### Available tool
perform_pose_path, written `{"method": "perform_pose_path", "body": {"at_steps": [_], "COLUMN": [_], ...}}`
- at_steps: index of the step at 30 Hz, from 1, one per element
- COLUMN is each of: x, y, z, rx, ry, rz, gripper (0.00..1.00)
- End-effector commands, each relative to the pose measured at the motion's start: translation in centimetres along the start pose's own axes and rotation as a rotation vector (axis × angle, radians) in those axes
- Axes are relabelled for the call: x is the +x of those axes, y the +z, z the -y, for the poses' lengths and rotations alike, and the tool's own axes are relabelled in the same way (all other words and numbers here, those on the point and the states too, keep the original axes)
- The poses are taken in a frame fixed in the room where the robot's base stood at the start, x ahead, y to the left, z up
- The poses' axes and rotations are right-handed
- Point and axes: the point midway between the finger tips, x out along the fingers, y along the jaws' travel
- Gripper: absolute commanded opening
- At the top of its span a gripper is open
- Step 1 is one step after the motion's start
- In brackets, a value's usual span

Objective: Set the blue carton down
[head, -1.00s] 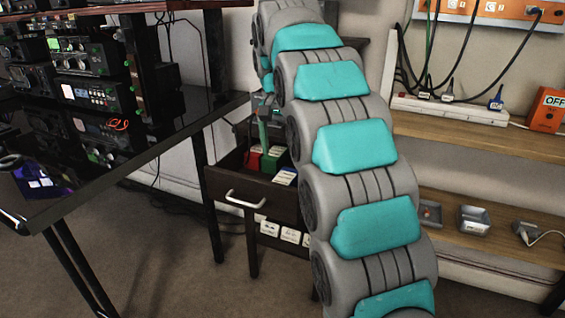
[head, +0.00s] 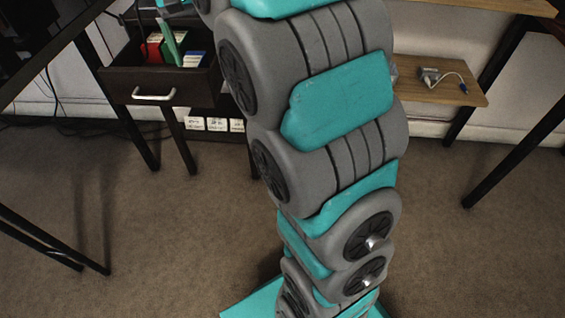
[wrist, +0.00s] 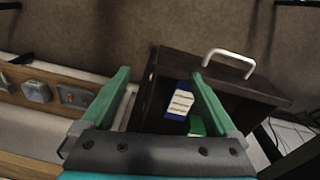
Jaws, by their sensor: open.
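The blue carton (head: 193,60) with a white label is inside the open dark drawer (head: 120,82), at its right side in the head view. In the wrist view the blue carton (wrist: 180,101) lies between the lines of my two green fingers, nearer the right one, and nothing shows gripping it. My gripper (wrist: 160,76) is open over the drawer. A green carton (wrist: 196,126) shows beside the blue one, partly hidden by my right finger. In the head view my arm and a green finger hide part of the drawer's inside.
A red carton (head: 152,48) stands in the drawer's left part. The drawer has a pale handle (head: 154,94). White boxes (head: 216,124) sit on a low shelf below. A wooden shelf (head: 445,92) with a plug and cable is at right. Carpet floor is open in front.

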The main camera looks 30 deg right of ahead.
Motion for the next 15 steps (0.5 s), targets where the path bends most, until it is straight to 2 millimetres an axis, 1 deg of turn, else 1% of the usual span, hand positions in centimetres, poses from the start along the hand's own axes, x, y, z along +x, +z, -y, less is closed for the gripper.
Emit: {"method": "perform_pose_path", "body": {"at_steps": [1,5,6,8,9,11,12,14,15], "x": [0.4,2.3,2.9,3.9,4.6,5.8,6.5,7.8,8.7], "y": [1.8,6.3,7.7,9.9,11.4,13.8,15.3,17.6,19.3], "z": [-1.0,-3.3,-4.0,-5.1,-5.8,-6.8,-7.5,-8.5,-9.2], "rx": [-0.024,-0.099,-0.121,-0.157,-0.180,-0.215,-0.239,-0.275,-0.299], "ry": [0.002,0.006,0.006,0.006,0.005,0.005,0.003,0.000,-0.001], "rz": [0.011,0.045,0.055,0.071,0.079,0.097,0.105,0.118,0.129], "gripper": [0.94,0.94,0.94,0.94,0.94,0.94,0.94,0.94,0.94]}}
